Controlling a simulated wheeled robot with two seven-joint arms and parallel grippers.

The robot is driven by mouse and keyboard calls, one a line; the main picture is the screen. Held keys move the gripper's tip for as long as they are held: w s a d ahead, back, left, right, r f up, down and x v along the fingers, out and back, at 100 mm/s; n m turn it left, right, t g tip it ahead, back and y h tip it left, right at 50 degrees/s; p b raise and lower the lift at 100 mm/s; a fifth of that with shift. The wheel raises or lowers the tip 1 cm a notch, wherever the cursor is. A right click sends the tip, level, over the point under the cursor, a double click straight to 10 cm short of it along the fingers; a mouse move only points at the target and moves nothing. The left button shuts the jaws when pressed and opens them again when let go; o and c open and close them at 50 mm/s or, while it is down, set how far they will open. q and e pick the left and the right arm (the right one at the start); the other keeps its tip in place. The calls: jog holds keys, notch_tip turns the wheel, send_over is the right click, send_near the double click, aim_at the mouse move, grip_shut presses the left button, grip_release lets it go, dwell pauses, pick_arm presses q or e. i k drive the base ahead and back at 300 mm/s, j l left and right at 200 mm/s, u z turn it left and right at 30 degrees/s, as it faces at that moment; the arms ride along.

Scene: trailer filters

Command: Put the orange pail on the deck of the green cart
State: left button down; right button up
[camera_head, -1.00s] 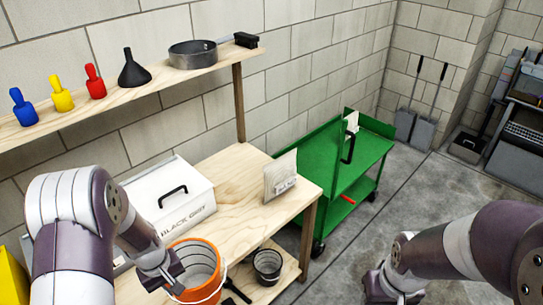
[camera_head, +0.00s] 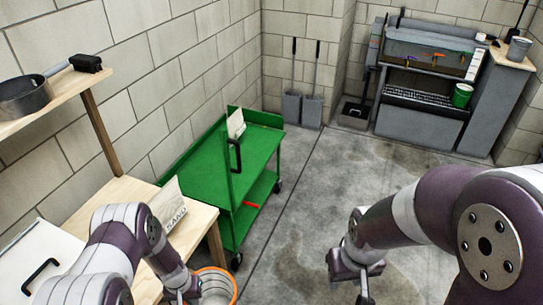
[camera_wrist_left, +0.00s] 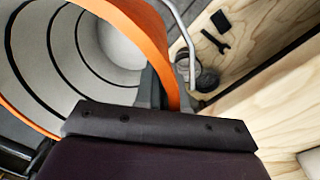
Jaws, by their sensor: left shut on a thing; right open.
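The orange pail (camera_head: 217,284) is at the bottom edge of the head view, partly cut off, with its pale inside facing up. My left gripper (camera_head: 187,291) is shut on its rim; the left wrist view shows the fingers (camera_wrist_left: 166,92) pinching the orange rim (camera_wrist_left: 135,22), with the wire handle beside them. The green cart (camera_head: 204,168) stands beyond the pail, against the block wall. My right gripper (camera_head: 358,278) is open and empty over the floor at right.
The wooden bench (camera_head: 130,196) with a white box (camera_head: 40,262) is at left, beside the cart. A shelf with a pan (camera_head: 24,97) is above. Open concrete floor (camera_head: 345,180) lies right of the cart.

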aim_at(222, 165)
jog(key=i+l, duration=0.2)
jog(key=i, duration=0.3)
jog(key=i+l+z, duration=0.1)
jog(key=i, duration=0.35)
jog(key=i+l, duration=0.3)
jog(key=i, duration=0.2)
jog(key=i+l+z, duration=0.1)
jog(key=i, duration=0.4)
jog(key=i+l+u, duration=0.65)
jog(key=i, duration=0.15)
jog(key=i+j, duration=0.05)
jog(key=j, duration=0.05)
